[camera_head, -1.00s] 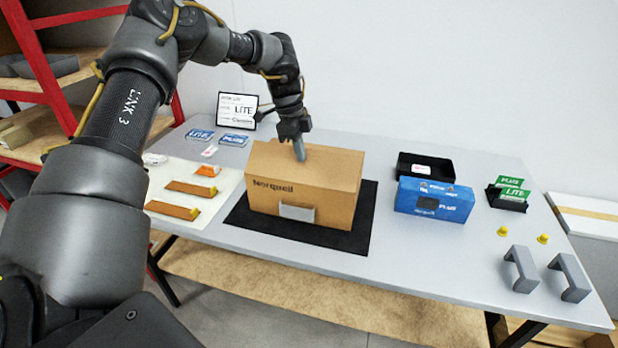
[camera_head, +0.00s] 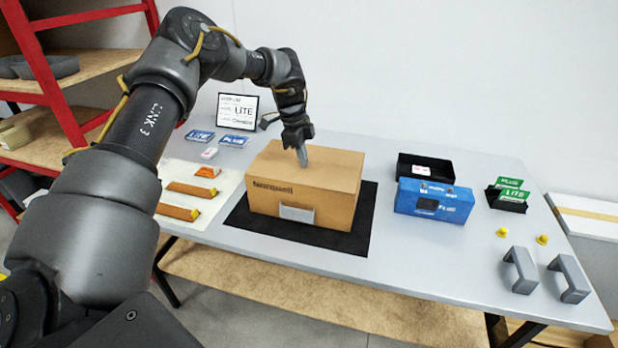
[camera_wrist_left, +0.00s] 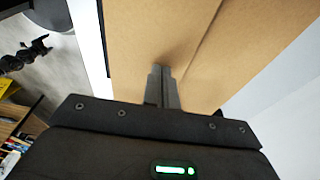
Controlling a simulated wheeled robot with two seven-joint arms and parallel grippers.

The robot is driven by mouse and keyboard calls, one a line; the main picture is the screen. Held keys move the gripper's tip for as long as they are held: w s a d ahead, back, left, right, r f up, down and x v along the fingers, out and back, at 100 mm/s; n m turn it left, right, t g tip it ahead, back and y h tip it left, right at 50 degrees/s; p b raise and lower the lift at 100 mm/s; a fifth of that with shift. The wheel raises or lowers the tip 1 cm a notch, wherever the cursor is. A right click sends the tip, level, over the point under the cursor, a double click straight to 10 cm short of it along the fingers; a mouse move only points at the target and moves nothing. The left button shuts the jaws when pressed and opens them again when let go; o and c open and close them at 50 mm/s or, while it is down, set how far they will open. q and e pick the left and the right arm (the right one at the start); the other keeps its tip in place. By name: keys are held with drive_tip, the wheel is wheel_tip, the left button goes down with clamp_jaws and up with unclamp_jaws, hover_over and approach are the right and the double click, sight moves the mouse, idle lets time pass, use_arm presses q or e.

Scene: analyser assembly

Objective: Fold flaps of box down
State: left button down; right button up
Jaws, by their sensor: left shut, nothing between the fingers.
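The brown cardboard box (camera_head: 325,205) stands on a black mat (camera_head: 258,224) in the middle of the table, with its top flaps lying flat or nearly flat. A grey-white label is on its front. My left gripper (camera_head: 302,160) points down at the top of the box, its shut fingertips at or just above the cardboard; I cannot tell whether they touch. In the left wrist view the shut, empty fingers (camera_wrist_left: 162,72) are over the top flaps (camera_wrist_left: 205,45), beside a seam between them. My right gripper is not in view.
A blue box (camera_head: 433,203) and a black tray (camera_head: 425,168) are right of the mat. Green cards (camera_head: 511,190), yellow knobs (camera_head: 502,232) and grey handles (camera_head: 520,270) lie farther right. A framed sign (camera_head: 238,113) stands behind. Brown strips (camera_head: 178,213) lie at left.

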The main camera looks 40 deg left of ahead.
use_arm(q)
drive_tip(key=shift+f+b, duration=0.45)
idle(0.5)
drive_tip(key=shift+r, duration=0.15)
wheel_tip(320, 180, up, 7)
drive_tip(key=p, duration=0.6)
drive_tip(key=shift+r, duration=0.1)
idle(0.5)
